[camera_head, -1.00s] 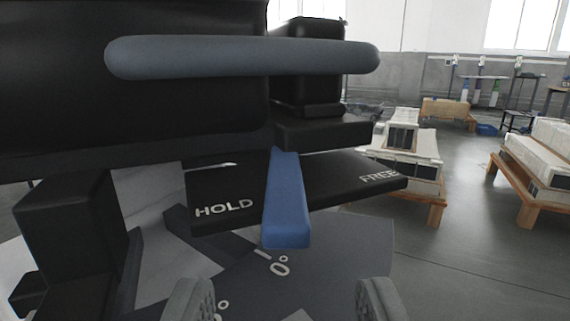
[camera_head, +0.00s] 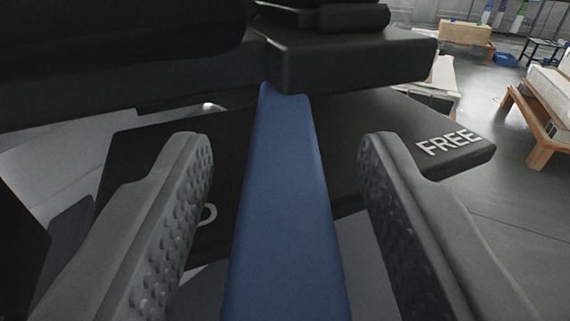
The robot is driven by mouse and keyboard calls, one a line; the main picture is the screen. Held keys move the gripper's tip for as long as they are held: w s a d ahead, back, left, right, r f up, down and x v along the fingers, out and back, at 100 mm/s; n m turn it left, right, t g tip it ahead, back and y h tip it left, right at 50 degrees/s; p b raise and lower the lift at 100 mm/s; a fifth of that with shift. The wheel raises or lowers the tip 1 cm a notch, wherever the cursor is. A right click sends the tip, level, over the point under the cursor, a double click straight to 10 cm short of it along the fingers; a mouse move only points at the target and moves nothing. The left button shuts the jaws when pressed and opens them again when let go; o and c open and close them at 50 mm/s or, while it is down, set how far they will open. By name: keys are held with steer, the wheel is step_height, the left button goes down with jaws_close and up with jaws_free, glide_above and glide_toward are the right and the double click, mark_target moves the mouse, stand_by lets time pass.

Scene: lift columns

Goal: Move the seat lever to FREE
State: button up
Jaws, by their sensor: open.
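The blue seat lever (camera_head: 284,215) runs down the middle of the picture, from under the black seat to the bottom edge. It lies across a black plate (camera_head: 345,135) between the plate's two marked ends. The white word FREE (camera_head: 449,142) shows at the plate's right end. At the left end only one letter of the other word shows, the rest hidden behind my left finger. My gripper (camera_head: 280,150) is open, with one finger on each side of the lever. Gaps show between the lever and both fingers, so I see no contact.
The black seat underside (camera_head: 350,58) hangs just above the lever's far end. A dark block stands at the left edge. Wooden pallets with white goods (camera_head: 545,110) stand on the open grey floor at the right, well beyond the plate.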

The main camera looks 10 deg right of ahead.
jaws_close()
steer(key=shift+d, duration=0.15)
steer(key=shift+d+n+y, duration=0.4)
steer(key=shift+n+y, duration=0.1)
steer(key=shift+y, duration=0.3)
steer(key=shift+d+n+y, duration=0.4)
steer(key=shift+n+y, duration=0.1)
steer(key=shift+y, duration=0.3)
steer(key=d+n+y, duration=0.1)
steer(key=y, duration=0.1)
steer(key=d+n+y, duration=0.1)
steer(key=y, duration=0.1)
steer(key=shift+w+n, duration=0.1)
steer(key=shift+n, duration=0.2)
steer(key=shift+w+d+n+g+y, duration=0.25)
steer(key=shift+d+n+g+y, duration=0.35)
steer(key=shift+y, duration=0.4)
steer(key=shift+w+d+n+g+y, duration=0.25)
steer(key=shift+n+g+y, duration=0.2)
steer(key=shift+n+y, duration=0.45)
steer(key=shift+w+d+n+g+y, duration=0.2)
steer(key=shift+d+n+g+y, duration=0.35)
steer(key=shift+y, duration=0.55)
steer(key=shift+a, duration=0.1)
jaws_free()
